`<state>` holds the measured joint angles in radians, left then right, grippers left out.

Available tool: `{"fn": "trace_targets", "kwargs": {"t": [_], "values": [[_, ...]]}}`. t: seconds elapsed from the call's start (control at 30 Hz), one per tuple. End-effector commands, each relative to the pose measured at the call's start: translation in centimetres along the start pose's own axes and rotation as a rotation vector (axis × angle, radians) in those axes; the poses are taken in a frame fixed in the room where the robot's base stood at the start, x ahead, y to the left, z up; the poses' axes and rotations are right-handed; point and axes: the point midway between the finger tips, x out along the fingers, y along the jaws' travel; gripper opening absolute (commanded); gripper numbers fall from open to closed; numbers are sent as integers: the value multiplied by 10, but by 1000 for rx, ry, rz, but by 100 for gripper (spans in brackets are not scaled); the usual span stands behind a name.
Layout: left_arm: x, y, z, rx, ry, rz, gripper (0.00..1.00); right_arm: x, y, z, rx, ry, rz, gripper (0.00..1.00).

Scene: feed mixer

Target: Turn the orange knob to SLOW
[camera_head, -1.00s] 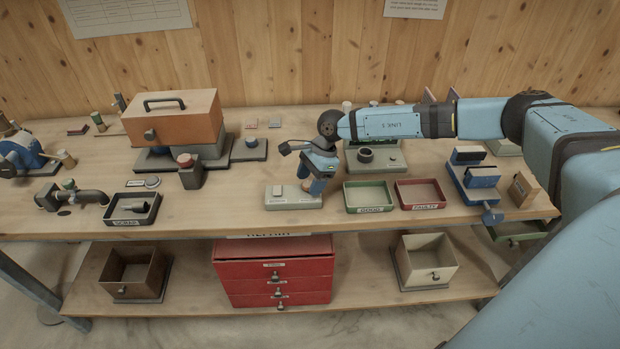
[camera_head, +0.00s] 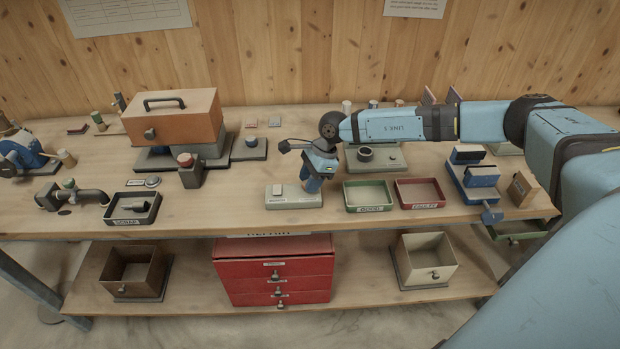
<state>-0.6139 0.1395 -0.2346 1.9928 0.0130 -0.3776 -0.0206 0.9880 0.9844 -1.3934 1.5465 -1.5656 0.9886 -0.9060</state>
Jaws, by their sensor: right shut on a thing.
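My right gripper (camera_head: 312,184) points down over the right part of a pale, low block (camera_head: 292,203) with a small label, at the front middle of the bench. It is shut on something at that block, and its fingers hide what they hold. I cannot make out an orange knob or a SLOW mark; the knob is probably hidden by the fingers, and the label is too small to read. My left gripper is not in view.
A green tray (camera_head: 349,207) and a red tray (camera_head: 400,203) stand just right of the gripper. A dark scrap tray (camera_head: 112,220) is at the left. An orange box (camera_head: 205,122) with a handle stands behind left. Bare bench lies left of the pale block.

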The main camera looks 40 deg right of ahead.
Motion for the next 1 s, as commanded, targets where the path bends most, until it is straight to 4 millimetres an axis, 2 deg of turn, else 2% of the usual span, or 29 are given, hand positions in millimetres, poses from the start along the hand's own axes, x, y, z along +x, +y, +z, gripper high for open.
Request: {"fn": "trace_targets", "kwargs": {"t": [0.57, 1.0], "values": [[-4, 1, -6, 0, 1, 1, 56, 0, 4, 1, 476, -1, -199, 10], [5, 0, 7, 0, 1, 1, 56, 3, 5, 2, 857, -3, -358, 10]]}}
